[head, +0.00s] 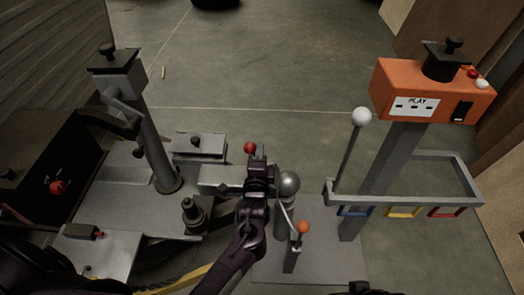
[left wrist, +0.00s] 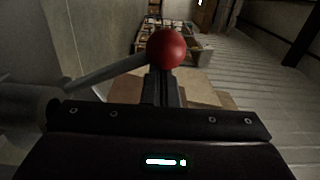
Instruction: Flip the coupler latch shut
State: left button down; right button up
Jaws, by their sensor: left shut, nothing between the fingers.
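The coupler latch shows as a red ball knob (head: 250,148) on a lever, just left of my left gripper's tips in the head view. In the left wrist view the knob (left wrist: 166,47) stands at the fingertips, with its grey lever rod (left wrist: 105,73) running down to the left. I cannot tell whether they touch. My left gripper (head: 259,153) is shut and empty; its fingers (left wrist: 163,88) are together in the wrist view. The grey coupler (head: 221,177) lies left of the gripper, partly hidden by it. My right gripper is not clearly in view.
A silver hitch ball (head: 289,183) stands right of my left gripper, with an orange-knobbed lever (head: 302,227) below it. A crank jack post (head: 146,130) rises at left. An orange PLAY box (head: 432,90) on a post and a white-knobbed lever (head: 361,117) stand at right.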

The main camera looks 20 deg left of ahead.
pick_arm(q)
jog(key=a+f+n, duration=0.1)
jog(key=a+n, duration=0.1)
jog(key=s+a+f+n+p, duration=0.1)
jog(key=a+f+n, duration=0.1)
jog(key=n, duration=0.1)
jog(key=a+f+n, duration=0.2)
jog(key=n, duration=0.1)
jog(key=shift+s+a, duration=0.25)
jog(key=shift+s, duration=0.15)
jog(key=shift+s+a+f+n, duration=0.1)
jog(key=shift+a+f+n, duration=0.25)
jog(key=shift+f+n, duration=0.5)
jog(key=n, duration=0.1)
jog(key=f+n, duration=0.1)
jog(key=shift+a+n+b, duration=0.2)
jog(key=shift+n+b, duration=0.15)
jog(key=shift+s+a+f, duration=0.1)
jog(key=shift+a+f, duration=0.05)
jog(key=shift+f, duration=0.5)
pick_arm(e)
jog(key=shift+s, duration=0.1)
pick_arm(q)
jog(key=shift+s+f, duration=0.1)
jog(key=shift+f, duration=0.05)
pick_arm(e)
jog(key=shift+d, duration=0.1)
